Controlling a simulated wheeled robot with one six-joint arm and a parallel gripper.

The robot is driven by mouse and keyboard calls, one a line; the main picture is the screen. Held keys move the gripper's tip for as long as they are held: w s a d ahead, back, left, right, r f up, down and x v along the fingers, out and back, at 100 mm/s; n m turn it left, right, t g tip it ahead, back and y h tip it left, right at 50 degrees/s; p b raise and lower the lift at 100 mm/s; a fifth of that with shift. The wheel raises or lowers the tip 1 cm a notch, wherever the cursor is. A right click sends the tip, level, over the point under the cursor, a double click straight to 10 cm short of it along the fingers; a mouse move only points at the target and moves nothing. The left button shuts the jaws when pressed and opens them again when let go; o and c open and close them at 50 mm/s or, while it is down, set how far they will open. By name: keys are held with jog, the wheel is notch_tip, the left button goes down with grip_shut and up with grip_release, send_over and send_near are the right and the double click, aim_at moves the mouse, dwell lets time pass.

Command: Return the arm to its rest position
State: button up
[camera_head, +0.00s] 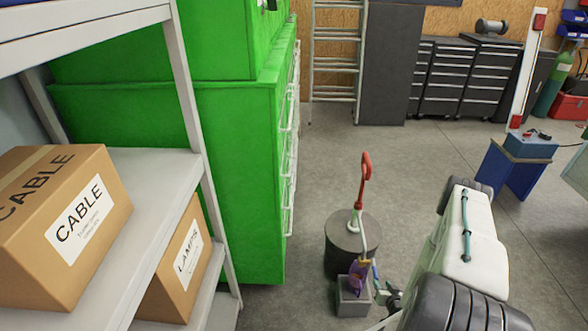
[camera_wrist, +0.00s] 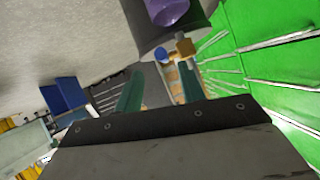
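My arm comes in from the lower right in the head view, with white links and black joints.
A dark drum (camera_head: 345,250) stands behind the box, with a red-handled tool (camera_head: 365,175) rising there. A green cabinet (camera_head: 235,170) and a shelf (camera_head: 150,180) with cardboard boxes (camera_head: 75,225) fill the left. A blue stand (camera_head: 515,170) is at right. Open floor (camera_head: 420,155) lies behind.

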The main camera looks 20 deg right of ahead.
jog(key=s+a+f+g+y, duration=0.3)
jog(key=s+a+f+g, duration=0.1)
jog(key=s+g, duration=0.25)
jog(key=w+a+r+n+g+y, duration=0.15)
jog(key=r+g, duration=0.25)
jog(key=r, duration=1.7)
jog(key=w+a+r+g+y, duration=0.1)
jog(key=w+a+r+g, duration=0.25)
jog(key=r, duration=1.65)
jog(key=s+a+r+n+t, duration=0.1)
jog(key=s+a+r, duration=0.3)
jog(key=a+r, duration=0.3)
jog(key=s+a+r+n+t, duration=0.1)
jog(key=s+a+r, duration=0.3)
jog(key=r, duration=1)
jog(key=s+a+r+n+t+h, duration=0.1)
jog(key=s+a+r+n, duration=0.2)
jog(key=a+r, duration=0.7)
jog(key=shift+s+a+r+t, duration=0.4)
jog(key=shift+s+r, duration=0.1)
jog(key=shift+s, duration=0.1)
